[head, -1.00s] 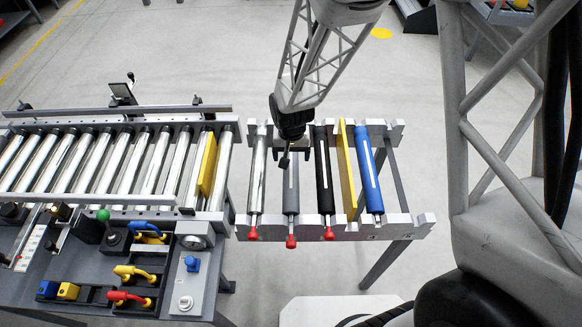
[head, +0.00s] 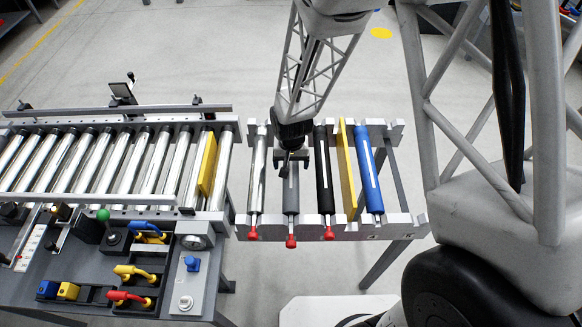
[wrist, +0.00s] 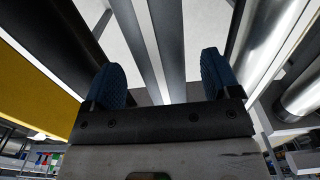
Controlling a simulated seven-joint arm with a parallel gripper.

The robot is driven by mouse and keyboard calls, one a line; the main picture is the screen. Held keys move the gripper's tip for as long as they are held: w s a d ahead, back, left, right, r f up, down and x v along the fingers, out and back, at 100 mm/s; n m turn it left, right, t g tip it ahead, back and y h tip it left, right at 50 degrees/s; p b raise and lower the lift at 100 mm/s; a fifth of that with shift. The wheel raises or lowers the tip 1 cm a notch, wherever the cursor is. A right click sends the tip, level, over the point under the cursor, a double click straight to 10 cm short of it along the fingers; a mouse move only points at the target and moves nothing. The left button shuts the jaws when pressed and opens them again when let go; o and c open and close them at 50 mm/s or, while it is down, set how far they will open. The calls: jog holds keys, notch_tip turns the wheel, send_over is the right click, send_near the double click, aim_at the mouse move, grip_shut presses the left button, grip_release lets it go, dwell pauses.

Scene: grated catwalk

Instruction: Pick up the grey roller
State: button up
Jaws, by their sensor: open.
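The grey roller (head: 291,202) lies lengthwise in the notched rack, between a chrome roller (head: 257,180) and a black roller (head: 324,170). It has a pale stripe and a red knob at its near end. My gripper (head: 291,165) is over its middle part and hides some of it in the head view. In the wrist view my gripper (wrist: 162,78) is open, with one blue-padded finger on each side of the grey roller (wrist: 175,45). The roller runs between the fingers with gaps on both sides. I cannot tell the height left between them.
A yellow plate (head: 346,165) and a blue roller (head: 368,170) stand right of the black roller in the rack (head: 400,232). A roller conveyor (head: 110,165) with a control panel (head: 190,285) is on the left. Neighbouring rollers are close to my fingers.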

aim_at(291, 163)
jog(key=shift+f, duration=1.2)
jog(key=shift+c, duration=0.3)
jog(key=c, duration=1.3)
jog(key=shift+r, duration=0.15)
jog(key=shift+r, duration=4.9)
